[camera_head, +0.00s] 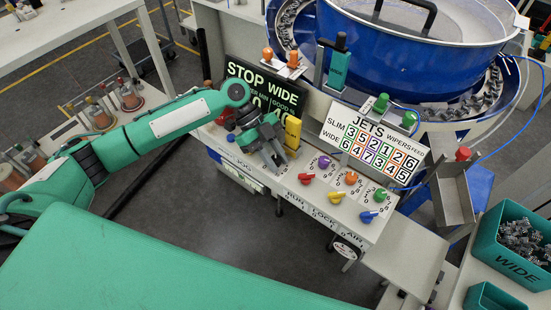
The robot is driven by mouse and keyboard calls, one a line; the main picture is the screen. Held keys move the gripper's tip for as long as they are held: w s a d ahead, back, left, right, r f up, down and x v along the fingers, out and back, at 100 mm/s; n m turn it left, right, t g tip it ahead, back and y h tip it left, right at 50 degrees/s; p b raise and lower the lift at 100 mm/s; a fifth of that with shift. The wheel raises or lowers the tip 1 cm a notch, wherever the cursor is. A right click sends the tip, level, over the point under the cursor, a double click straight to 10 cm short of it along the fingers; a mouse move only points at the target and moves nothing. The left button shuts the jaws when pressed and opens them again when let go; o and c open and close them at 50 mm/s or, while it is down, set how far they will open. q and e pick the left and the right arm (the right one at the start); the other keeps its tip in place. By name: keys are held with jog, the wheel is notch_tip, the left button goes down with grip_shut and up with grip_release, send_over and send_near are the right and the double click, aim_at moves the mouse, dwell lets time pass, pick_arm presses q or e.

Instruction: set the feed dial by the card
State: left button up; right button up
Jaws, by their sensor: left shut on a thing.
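The card (374,144) stands tilted at the back of the panel, headed JETS, WIPERS and FEED. It has SLIM and WIDE rows of numbers in coloured frames. The panel (290,190) carries purple (324,161), orange (351,178) and green (380,195) dials, with red (306,178), yellow (336,196) and blue (368,216) ones in front. I cannot read which is the feed dial. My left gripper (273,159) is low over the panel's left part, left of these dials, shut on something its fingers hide. My right gripper is not in view.
A black sign (262,87) reads STOP WIDE, partly hidden by my left arm. A yellow block (292,133) stands close beside the gripper. The blue bowl (400,45) is behind. A metal chute (453,195) and a green WIDE bin (512,255) are at right.

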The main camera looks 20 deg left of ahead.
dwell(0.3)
pick_arm(q)
jog(key=o, duration=1)
jog(key=shift+w+a+r, duration=0.15)
jog(key=shift+a+r, duration=0.1)
jog(key=shift+a, duration=0.05)
jog(key=shift+b+v, duration=1.1)
jog(key=shift+v, duration=5.4)
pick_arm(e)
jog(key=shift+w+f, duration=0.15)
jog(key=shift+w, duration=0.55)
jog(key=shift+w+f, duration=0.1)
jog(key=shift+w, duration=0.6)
pick_arm(q)
jog(key=shift+d, duration=0.1)
